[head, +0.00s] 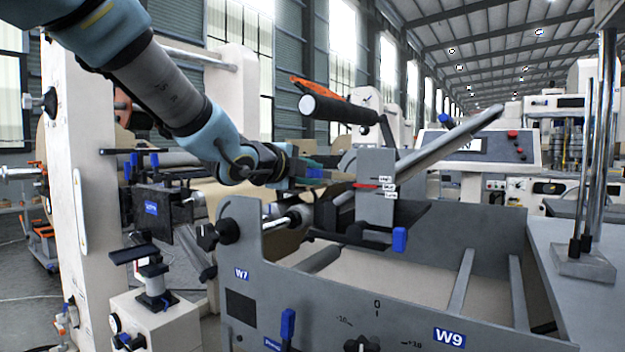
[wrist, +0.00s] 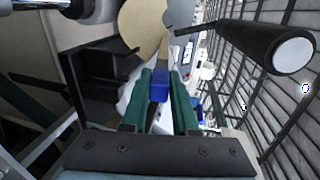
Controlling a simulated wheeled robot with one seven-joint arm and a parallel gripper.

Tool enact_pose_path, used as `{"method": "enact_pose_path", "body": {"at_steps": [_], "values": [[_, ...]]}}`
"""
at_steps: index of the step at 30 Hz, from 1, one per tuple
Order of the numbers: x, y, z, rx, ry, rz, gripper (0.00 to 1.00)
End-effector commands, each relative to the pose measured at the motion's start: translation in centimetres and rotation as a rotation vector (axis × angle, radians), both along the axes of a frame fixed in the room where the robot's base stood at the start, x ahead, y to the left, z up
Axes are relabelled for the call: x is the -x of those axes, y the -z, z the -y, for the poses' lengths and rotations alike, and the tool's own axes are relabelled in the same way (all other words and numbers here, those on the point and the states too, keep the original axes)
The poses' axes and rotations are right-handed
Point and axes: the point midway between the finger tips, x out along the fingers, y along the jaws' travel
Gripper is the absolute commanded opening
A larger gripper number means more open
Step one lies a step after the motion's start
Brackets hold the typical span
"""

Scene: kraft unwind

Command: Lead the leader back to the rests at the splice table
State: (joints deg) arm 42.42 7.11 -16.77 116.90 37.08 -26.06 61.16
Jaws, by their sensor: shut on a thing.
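My gripper (head: 318,174) reaches in from the upper left in the head view, left of an upright grey plate (head: 376,190) with small labels and a red mark. In the wrist view its two green fingers (wrist: 160,98) are shut on a blue tab (wrist: 159,86). White material shows behind the fingers; I cannot tell whether it is the leader's sheet. A grey side frame (head: 262,262) marked W7 and W9 stands below the gripper. I cannot clearly pick out the rests.
A black-gripped lever (head: 340,109) stands just above my gripper and looms at the right in the wrist view (wrist: 265,45). A long grey bar (head: 445,142) slants up to the right. A brown roll (wrist: 143,28) is beyond the fingers. Blue knobs (head: 400,240) stick out nearby.

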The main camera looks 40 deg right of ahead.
Motion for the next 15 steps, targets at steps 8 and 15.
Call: {"method": "enact_pose_path", "body": {"at_steps": [8,15], "values": [[-0.04,0.28,-0.09,0.019,-0.003,0.005,0.0],[-0.04,0.22,-0.1,0.039,-0.003,0.01,0.0]]}}
